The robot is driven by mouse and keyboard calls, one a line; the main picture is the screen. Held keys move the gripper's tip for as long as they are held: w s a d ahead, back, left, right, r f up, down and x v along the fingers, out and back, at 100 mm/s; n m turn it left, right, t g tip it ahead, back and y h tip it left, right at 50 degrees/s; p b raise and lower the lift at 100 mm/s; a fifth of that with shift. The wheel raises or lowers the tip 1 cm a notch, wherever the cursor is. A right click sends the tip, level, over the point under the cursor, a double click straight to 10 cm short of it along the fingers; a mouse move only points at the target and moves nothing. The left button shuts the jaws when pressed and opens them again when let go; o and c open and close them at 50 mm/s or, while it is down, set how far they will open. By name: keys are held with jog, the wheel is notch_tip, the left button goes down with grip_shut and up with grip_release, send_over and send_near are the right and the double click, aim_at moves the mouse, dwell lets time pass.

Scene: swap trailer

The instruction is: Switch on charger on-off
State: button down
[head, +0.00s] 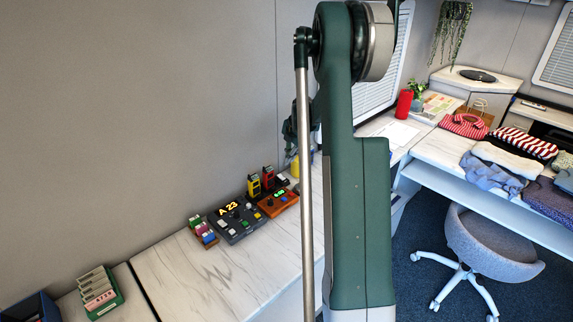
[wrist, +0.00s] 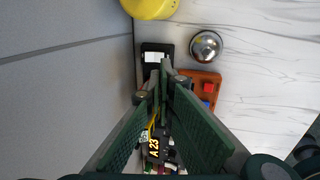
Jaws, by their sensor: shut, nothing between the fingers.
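My gripper (wrist: 165,66) is shut and empty in the wrist view, its green fingers meeting at the tips. The tips overlap the near edge of a small black unit with a white top (wrist: 155,57), which looks like the charger; I cannot tell whether they touch it. Its on-off control is not readable. In the head view, a yellow handset (head: 254,186) and a red handset (head: 268,179) stand upright near a dark unit with a pale top (head: 281,181). My arm covers much of the head view's middle, and my gripper is not clearly seen there.
An orange box with coloured buttons (wrist: 208,86) and a silver dome (wrist: 206,45) sit right of the fingertips. A yellow round object (wrist: 150,7) is beyond. A black console showing "A 23" (head: 237,222) stands beside the handsets. The wall is close on the left; white counter is clear at right.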

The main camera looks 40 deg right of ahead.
aim_at(280, 175)
jog(key=shift+v, duration=1.05)
jog(key=shift+w+r+t, duration=0.3)
jog(key=shift+w+t, duration=0.2)
jog(key=shift+f, duration=0.1)
jog(key=b+x, duration=0.2)
jog(key=x, duration=1.2)
jog(key=shift+w, duration=0.1)
